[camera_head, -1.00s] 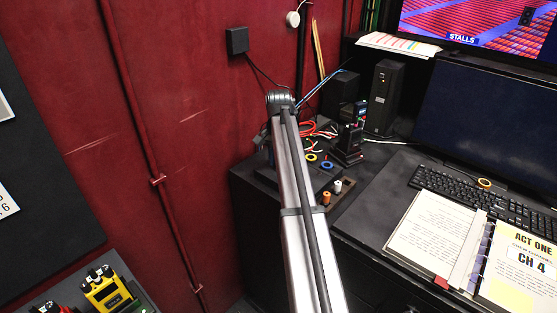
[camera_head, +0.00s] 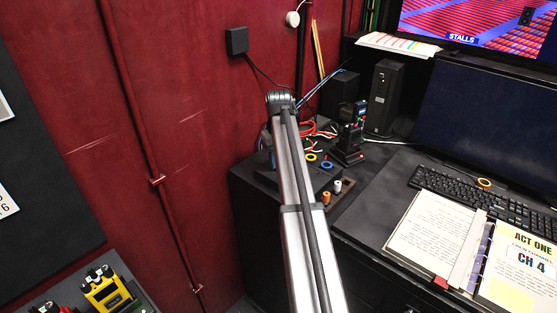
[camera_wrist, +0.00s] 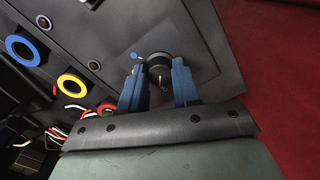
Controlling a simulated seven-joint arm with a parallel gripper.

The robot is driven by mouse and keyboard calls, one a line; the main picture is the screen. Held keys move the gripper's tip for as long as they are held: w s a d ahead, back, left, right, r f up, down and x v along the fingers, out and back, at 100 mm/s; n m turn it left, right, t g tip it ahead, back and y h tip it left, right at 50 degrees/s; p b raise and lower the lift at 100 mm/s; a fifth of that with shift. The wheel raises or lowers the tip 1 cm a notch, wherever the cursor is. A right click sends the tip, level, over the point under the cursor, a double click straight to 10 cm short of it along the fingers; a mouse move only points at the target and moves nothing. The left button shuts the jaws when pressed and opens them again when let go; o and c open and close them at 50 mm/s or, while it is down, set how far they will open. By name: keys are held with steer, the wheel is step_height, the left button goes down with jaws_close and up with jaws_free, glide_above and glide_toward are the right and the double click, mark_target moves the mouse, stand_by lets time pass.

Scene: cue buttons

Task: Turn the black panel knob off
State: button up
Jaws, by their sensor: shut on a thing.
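In the wrist view the black panel knob (camera_wrist: 159,66) sits on a dark panel plate (camera_wrist: 205,50). My gripper (camera_wrist: 159,80) has its two blue fingers on either side of the knob, shut on it. A small blue mark (camera_wrist: 134,56) shows on the panel just left of the knob. The knob's pointer and exact angle are hard to make out. In the head view my arm hides the knob and the gripper.
Blue (camera_wrist: 22,49) and yellow (camera_wrist: 71,85) rings lie left of the gripper, with red and white cables (camera_wrist: 85,113) nearby. The red wall (camera_wrist: 285,60) is close on the right. A desk with a keyboard (camera_head: 465,200) and binder stands right in the head view.

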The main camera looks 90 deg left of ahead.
steer(key=shift+n, duration=0.8)
steer(key=o, duration=1.1)
steer(key=shift+c, duration=0.2)
step_height(320, 180, up, 14)
stand_by(0.4)
